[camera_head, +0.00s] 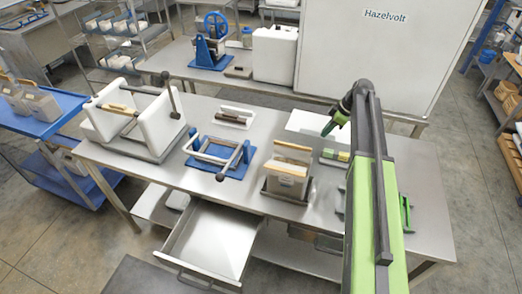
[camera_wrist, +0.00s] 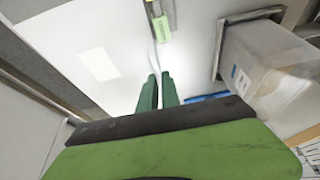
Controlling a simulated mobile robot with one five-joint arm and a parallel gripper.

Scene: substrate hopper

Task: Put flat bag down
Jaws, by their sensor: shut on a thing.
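My gripper (camera_head: 328,129) is above the right part of the steel bench. In the wrist view its two green fingers (camera_wrist: 158,92) are close together with a thin pale edge between them. I take this for the flat bag (camera_head: 302,121), a pale, whitish sheet at the gripper in the head view. In the wrist view the flat bag (camera_wrist: 105,35) spreads as a broad white area with a brighter rectangle on it. Whether it touches the bench I cannot tell.
A tray of upright filled bags (camera_head: 287,180) stands left of my arm, with a blue frame (camera_head: 215,156) and white rig (camera_head: 112,122) further left. A green-labelled block (camera_head: 335,155) lies near the gripper. A drawer (camera_head: 207,245) stands open in front. Bare steel shows between them.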

